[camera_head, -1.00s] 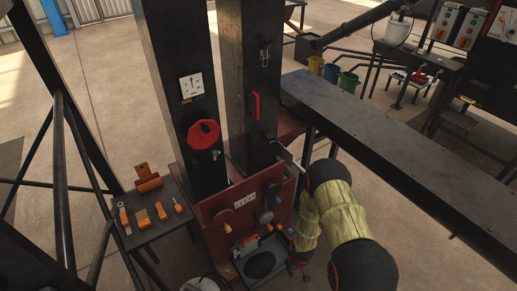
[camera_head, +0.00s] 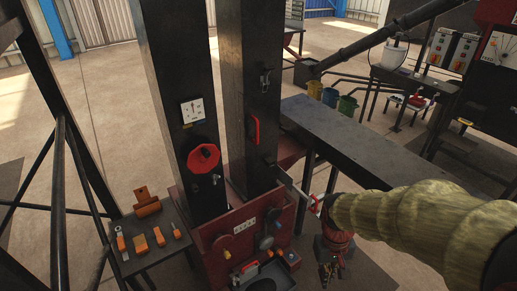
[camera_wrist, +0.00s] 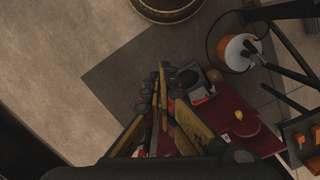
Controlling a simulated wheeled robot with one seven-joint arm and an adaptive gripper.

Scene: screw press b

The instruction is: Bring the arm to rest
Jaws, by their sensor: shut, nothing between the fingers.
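My arm in its yellow-green sleeve reaches in from the right in the head view. My gripper (camera_head: 328,278) hangs pointing down at the right of the press's red base (camera_head: 228,225), over the floor and apart from the base as far as I can tell. In the wrist view my gripper (camera_wrist: 163,75) shows its yellow and dark fingers drawn together, with nothing held. The red base also shows in the wrist view (camera_wrist: 232,112), beyond and right of the fingers.
Black press columns (camera_head: 180,90) carry a red handwheel (camera_head: 204,158). A long dark bench (camera_head: 370,145) runs behind my arm. A small side table (camera_head: 150,262) holds several orange-handled tools at left. In the wrist view, a round wooden tub (camera_wrist: 166,8) stands at the top.

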